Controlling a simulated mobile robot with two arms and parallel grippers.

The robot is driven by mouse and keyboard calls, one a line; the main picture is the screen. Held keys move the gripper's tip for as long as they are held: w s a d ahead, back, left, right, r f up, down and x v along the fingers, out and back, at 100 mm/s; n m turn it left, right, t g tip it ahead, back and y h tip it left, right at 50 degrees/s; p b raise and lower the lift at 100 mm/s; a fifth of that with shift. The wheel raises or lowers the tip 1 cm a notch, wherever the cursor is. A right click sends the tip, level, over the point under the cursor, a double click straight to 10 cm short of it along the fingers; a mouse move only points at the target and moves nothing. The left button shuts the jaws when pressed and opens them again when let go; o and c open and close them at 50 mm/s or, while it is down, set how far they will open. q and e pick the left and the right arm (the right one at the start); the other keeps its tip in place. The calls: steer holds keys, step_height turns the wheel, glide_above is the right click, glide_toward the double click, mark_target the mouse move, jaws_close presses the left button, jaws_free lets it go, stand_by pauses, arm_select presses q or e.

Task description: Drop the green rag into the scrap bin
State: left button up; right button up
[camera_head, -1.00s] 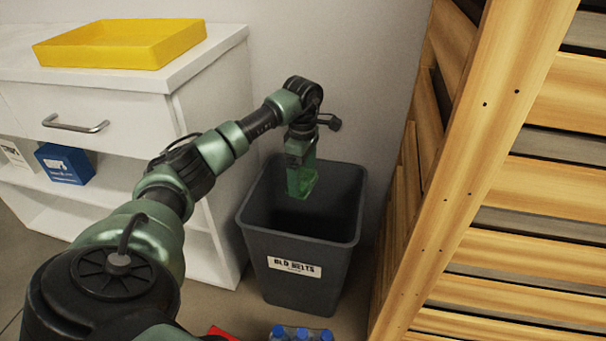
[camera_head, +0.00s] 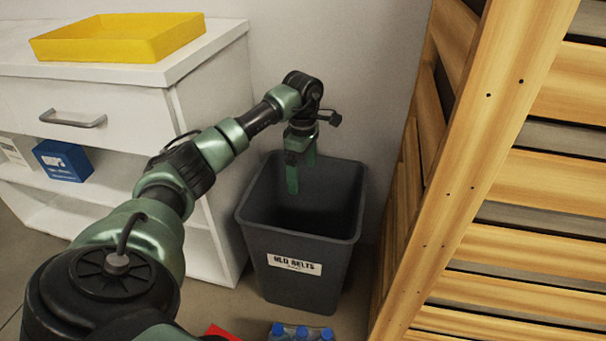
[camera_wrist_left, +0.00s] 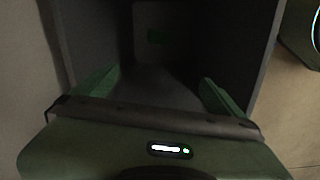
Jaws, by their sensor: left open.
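The scrap bin (camera_head: 300,245) is a dark grey open-topped bin with a white label on its front, standing upright on the floor by the wall. My left gripper (camera_head: 301,172) points down over its opening, toward the back left. In the left wrist view the gripper's green fingers (camera_wrist_left: 160,92) are spread apart with nothing between them. The rag is hidden in the head view. My right gripper is out of view.
A white cabinet (camera_head: 140,120) with a yellow tray (camera_head: 115,48) stands left of the bin, a blue box (camera_head: 62,160) on its shelf. Wooden slats (camera_head: 480,190) rise on the right. Blue-capped bottles (camera_head: 302,334) and a red object (camera_head: 219,332) are at the bottom.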

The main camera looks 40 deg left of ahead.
arm_select(q)
step_height(320, 180, up, 6)
steer(key=p, duration=0.2)
steer(key=shift+r, duration=0.1)
stand_by(0.4)
